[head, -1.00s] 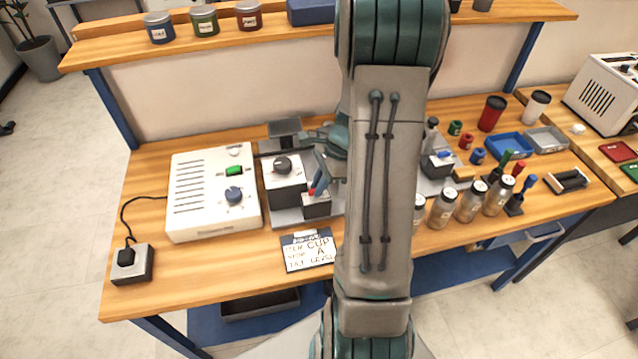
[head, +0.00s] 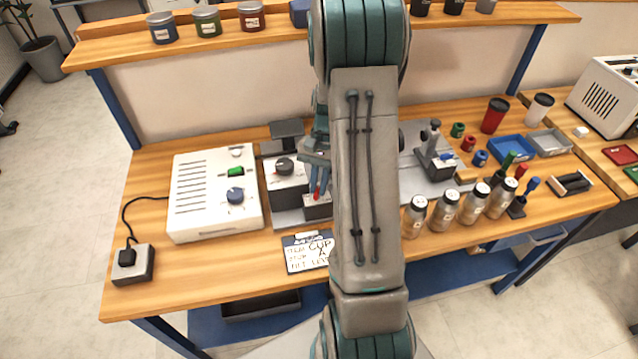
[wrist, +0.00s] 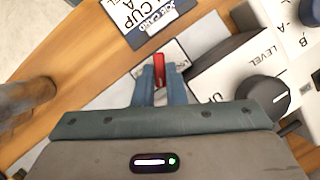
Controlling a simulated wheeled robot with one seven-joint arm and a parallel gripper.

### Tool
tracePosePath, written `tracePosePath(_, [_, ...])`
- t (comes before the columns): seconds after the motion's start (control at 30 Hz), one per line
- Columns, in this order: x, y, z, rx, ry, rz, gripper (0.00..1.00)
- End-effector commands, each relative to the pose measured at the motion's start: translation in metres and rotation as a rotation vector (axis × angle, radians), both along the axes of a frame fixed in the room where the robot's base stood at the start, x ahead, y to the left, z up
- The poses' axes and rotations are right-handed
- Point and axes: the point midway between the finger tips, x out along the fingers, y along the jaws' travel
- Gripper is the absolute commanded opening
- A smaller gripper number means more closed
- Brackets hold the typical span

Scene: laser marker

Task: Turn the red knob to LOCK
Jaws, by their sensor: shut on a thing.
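The red knob (wrist: 159,69) shows in the wrist view as a narrow red bar on a pale plate. My gripper (wrist: 159,82) is over it, with a blue-grey finger on each side, shut on the knob. In the head view my gripper (head: 319,180) points down at the small box with the red knob (head: 316,194), right of the dark LEVEL knob (head: 284,166). The fingers hide much of the plate, and I cannot read the word LOCK or tell which mark the knob points to.
A white box (head: 214,212) with a green switch and blue knob stands left. A clipboard card (head: 308,254) lies in front. The LEVEL knob (wrist: 262,97) sits close beside my gripper in the wrist view.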

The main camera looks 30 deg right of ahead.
Motion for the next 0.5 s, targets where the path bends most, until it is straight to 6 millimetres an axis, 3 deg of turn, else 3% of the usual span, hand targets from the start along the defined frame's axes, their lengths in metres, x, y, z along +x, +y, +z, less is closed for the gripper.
tracePosePath(0.5, [0.0054,0.0037,0.0017,-0.004,-0.008,0.419,0.00])
